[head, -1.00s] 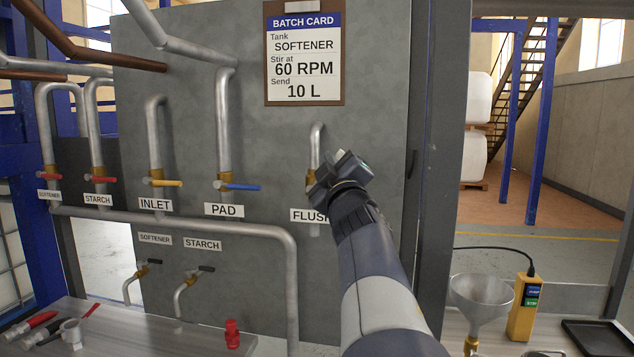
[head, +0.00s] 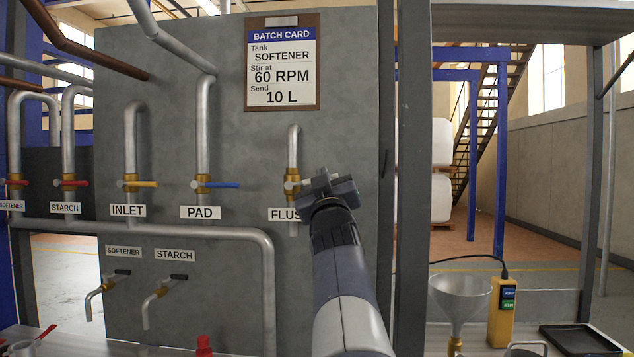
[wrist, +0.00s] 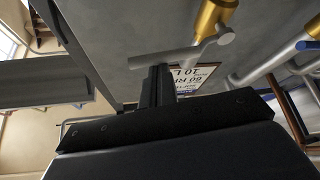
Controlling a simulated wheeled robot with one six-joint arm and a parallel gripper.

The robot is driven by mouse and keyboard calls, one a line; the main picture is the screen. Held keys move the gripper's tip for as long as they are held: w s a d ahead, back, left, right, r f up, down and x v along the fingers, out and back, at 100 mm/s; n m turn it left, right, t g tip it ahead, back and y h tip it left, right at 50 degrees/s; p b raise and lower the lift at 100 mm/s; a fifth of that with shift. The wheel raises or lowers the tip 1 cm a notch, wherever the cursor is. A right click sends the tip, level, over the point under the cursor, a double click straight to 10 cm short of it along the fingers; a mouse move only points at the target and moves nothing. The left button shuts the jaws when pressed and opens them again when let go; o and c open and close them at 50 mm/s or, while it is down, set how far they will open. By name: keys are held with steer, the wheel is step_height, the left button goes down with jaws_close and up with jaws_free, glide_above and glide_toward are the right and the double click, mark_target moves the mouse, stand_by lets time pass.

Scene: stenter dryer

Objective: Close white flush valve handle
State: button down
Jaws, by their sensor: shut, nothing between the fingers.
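The flush valve's brass body (head: 291,178) sits on a grey vertical pipe above the FLUSH label, whose right end my gripper hides. In the wrist view, the brass body (wrist: 213,17) is at the top. Its white-grey handle (wrist: 185,55) is a rod running from the pivot to the left, across the pipe rather than along it. In the head view my gripper covers most of the handle. My gripper (head: 322,178) is just right of the valve. In the wrist view its fingers (wrist: 160,70) are together and empty, with tips right at the handle; I cannot tell if they touch.
A batch card (head: 282,62) hangs above. A funnel (head: 462,295) and yellow control box (head: 502,315) stand at lower right.

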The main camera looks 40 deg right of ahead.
steer(key=shift+d+f+b, duration=0.15)
steer(key=shift+f+b, duration=0.25)
steer(key=shift+f, duration=0.35)
step_height(320, 180, up, 4)
steer(key=p, duration=0.2)
steer(key=w+a+b+v, duration=0.1)
steer(key=b+v, duration=0.2)
steer(key=v, duration=0.7)
steer(key=shift+s+a+b, duration=0.25)
steer(key=shift+a+b, duration=0.05)
steer(key=shift+a, duration=0.1)
